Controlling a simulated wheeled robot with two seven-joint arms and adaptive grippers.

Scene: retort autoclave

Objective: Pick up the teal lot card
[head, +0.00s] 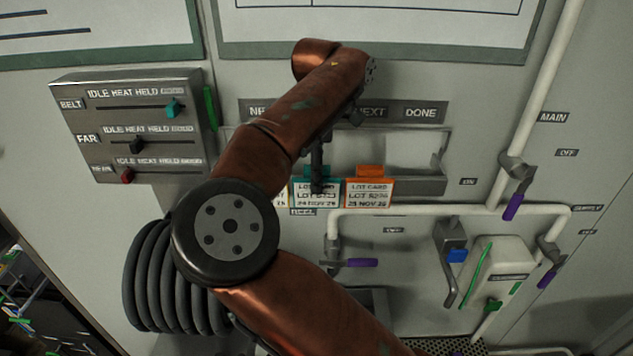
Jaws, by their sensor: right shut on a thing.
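The teal lot card (302,197) has a teal top and a white printed face. It stands in the card rack (425,186) on the wall, left of an orange-topped lot card (370,192). My right gripper (318,184) reaches down in front of the teal card and is shut on its upper part. The fingers hide part of the card's teal top and print. My arm covers the left part of the rack, and only a sliver of another card shows left of the teal one. My left gripper is not in view.
A slider panel (130,125) is on the wall at left. White pipes (420,210) with purple-handled valves (513,207) run right of and below the rack. The rack's right slot is empty.

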